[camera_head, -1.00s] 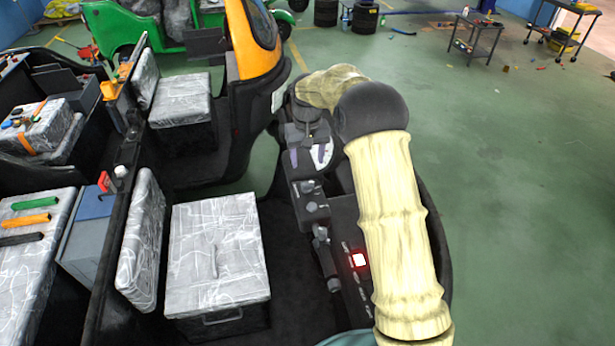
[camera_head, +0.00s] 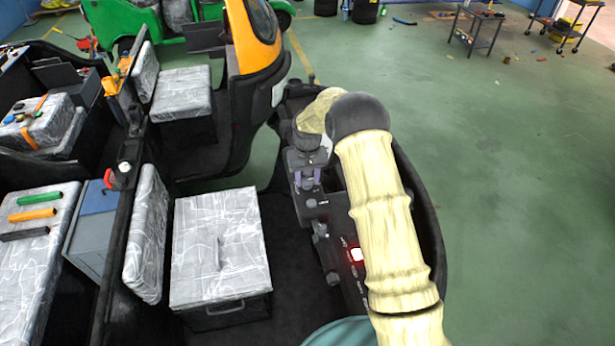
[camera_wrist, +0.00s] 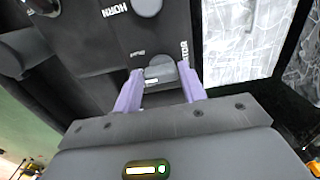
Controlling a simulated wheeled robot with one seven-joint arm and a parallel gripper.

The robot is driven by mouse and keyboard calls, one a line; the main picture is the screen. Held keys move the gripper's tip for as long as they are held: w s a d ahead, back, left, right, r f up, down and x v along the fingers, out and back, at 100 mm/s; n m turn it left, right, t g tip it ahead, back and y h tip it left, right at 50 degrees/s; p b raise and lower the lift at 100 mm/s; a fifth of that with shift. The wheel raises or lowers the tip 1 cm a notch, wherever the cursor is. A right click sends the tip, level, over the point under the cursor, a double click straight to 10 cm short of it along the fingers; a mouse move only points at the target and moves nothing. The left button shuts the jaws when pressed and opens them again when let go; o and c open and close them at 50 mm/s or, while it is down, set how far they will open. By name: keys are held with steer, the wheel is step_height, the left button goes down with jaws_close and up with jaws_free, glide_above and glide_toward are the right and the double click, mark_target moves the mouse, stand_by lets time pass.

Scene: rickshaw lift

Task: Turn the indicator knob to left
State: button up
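The indicator knob (camera_wrist: 160,74) is a grey rounded knob on a black panel in the wrist view, beside a partly hidden label ending in "ATOR". My gripper (camera_wrist: 160,75) has two pale purple fingers, one on each side of the knob. The fingertips reach about level with it, and a small gap shows at the left finger. I cannot tell whether either finger touches it.
Another grey knob (camera_wrist: 147,6) sits by the "HORN" label. A lit red button (camera_head: 356,254) is on the panel beside my arm. A plastic-wrapped seat (camera_head: 220,248) stands to the left.

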steer(key=c, duration=0.5)
steer(key=shift+n+b, duration=0.4)
steer(key=shift+b, duration=0.1)
steer(key=shift+f+n+b, duration=0.1)
steer(key=shift+n+b, duration=0.9)
steer(key=shift+n, duration=0.2)
steer(key=shift+n+b, duration=0.8)
steer(key=shift+n, duration=1.1)
steer(key=shift+w+r, duration=0.1)
steer(key=shift+r, duration=0.1)
steer(key=o, duration=1)
steer(key=shift+c, duration=0.2)
